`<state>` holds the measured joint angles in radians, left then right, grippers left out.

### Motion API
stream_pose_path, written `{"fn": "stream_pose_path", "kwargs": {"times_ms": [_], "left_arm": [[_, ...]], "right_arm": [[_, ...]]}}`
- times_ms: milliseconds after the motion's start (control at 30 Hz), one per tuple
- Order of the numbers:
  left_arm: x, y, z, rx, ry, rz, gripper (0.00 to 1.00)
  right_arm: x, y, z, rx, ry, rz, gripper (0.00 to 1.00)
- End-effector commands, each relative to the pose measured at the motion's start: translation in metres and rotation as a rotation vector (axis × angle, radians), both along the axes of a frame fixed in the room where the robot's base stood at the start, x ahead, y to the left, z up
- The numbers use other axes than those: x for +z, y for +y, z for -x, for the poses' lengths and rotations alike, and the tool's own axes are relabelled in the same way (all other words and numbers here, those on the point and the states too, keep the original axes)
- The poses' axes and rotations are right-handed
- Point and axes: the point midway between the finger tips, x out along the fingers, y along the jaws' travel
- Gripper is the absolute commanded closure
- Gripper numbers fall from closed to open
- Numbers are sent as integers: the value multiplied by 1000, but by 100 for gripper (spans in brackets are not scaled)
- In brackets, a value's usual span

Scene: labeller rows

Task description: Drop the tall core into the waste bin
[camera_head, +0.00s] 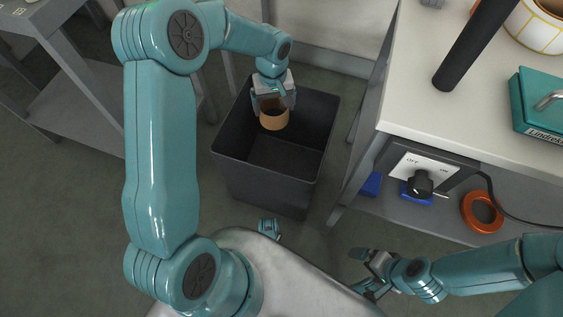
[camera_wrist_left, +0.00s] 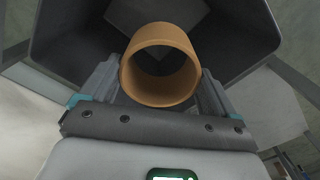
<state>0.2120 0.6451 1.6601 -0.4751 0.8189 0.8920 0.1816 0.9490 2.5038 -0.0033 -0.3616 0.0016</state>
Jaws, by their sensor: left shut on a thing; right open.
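The tall core (camera_head: 274,120) is a brown, hollow cardboard tube. My left gripper (camera_head: 273,97) is shut on it and holds it over the opening of the waste bin (camera_head: 262,186), a dark grey open box on the floor. In the left wrist view the core (camera_wrist_left: 160,92) sits between the two fingers of the left gripper (camera_wrist_left: 160,88), its open end facing the camera, with the dark bin (camera_wrist_left: 75,30) around and beyond it. My right gripper (camera_head: 369,273) is open and empty at the lower right, in front of the workbench.
A white-topped workbench (camera_head: 445,115) stands right of the bin, bearing a teal box (camera_head: 541,100) and a black post (camera_head: 470,50). A switch panel (camera_head: 421,172) is on its front. An orange ring (camera_head: 482,212) lies on its lower shelf. A grey table leg stands at the left.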

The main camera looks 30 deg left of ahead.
Motion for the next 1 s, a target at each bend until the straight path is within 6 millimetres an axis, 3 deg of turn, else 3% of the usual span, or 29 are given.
{"fn": "stream_pose_path", "kwargs": {"times_ms": [300, 333, 667, 767, 1000], "left_arm": [[-5, 0, 0, 0, 0, 0, 47], [-5, 0, 0, 0, 0, 0, 0], [4, 0, 0, 0, -1, -1, 0], [22, 0, -1, 0, -3, -1, 0], [88, 0, -1, 0, -5, -1, 0]], "right_arm": [[-3, -1, -1, -4, -2, 0, 0], [-3, -1, -1, -4, -2, 0, 0], [1, 0, -1, -2, -2, 0, 0], [8, 1, 0, 3, 1, 0, 0], [30, 3, 3, 11, 4, -2, 0]]}}
